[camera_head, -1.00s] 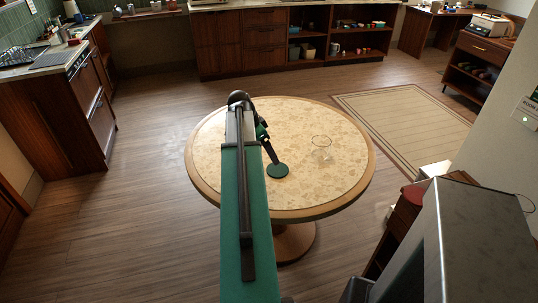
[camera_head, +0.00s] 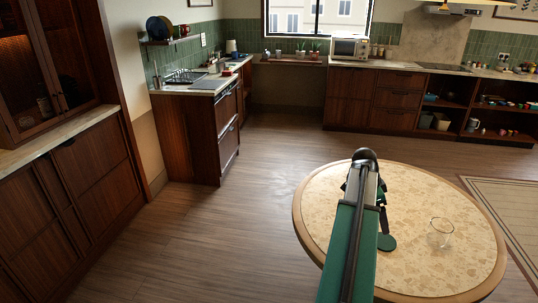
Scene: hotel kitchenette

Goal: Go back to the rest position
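My arm, green with a dark rail, reaches out from the bottom of the head view over the round table (camera_head: 408,275). Its dark far joint is above the table's far left part. Dark links fold down beyond and beside the green beam. A flat green disc (camera_head: 386,242) shows low on the right of the beam, over or on the tabletop; I cannot tell if it is part of my arm. No gripper fingers can be made out; the beam hides much of that area.
A clear glass (camera_head: 440,232) stands on the table, right of my arm. A counter with a dish rack (camera_head: 185,76) is at the back left, and a cabinet (camera_head: 70,195) at the left. A microwave (camera_head: 349,48) sits on the back counter. Wooden floor (camera_head: 235,220) lies open left of the table.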

